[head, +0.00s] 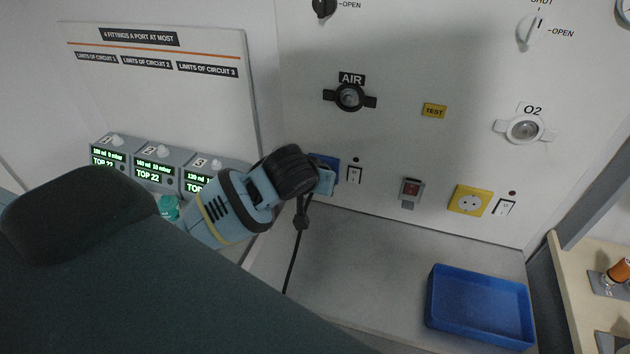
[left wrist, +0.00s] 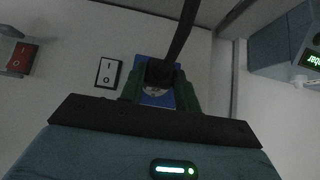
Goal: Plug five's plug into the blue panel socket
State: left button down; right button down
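The blue panel socket (head: 328,160) is on the wall panel, left of a small rocker switch, and partly hidden by my left gripper. My left gripper (head: 322,182) is right in front of it, its fingers closed around a black plug. In the left wrist view the plug (left wrist: 160,72) sits between the fingers of the left gripper (left wrist: 160,88), in front of the blue socket (left wrist: 146,99). Part of the socket's pale face shows below the plug. Whether the plug's pins are in the socket cannot be seen. The plug's black cable (head: 291,262) hangs down. No number shows on the plug. My right gripper is out of view.
A yellow socket (head: 470,200), a red switch (head: 411,190) and a white rocker switch (head: 355,174) are on the panel. Numbered ventilator units (head: 155,172) stand at the left. A blue tray (head: 480,335) lies on the shelf (head: 385,255), which is otherwise largely clear.

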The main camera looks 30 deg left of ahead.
pick_arm(q)
jog(key=c, duration=0.9)
grip_release()
jog(key=shift+c, duration=0.2)
jog(key=shift+r, duration=0.1)
jog(key=v, duration=0.7)
jog(key=shift+s+r, duration=0.25)
jog(key=shift+d, duration=0.1)
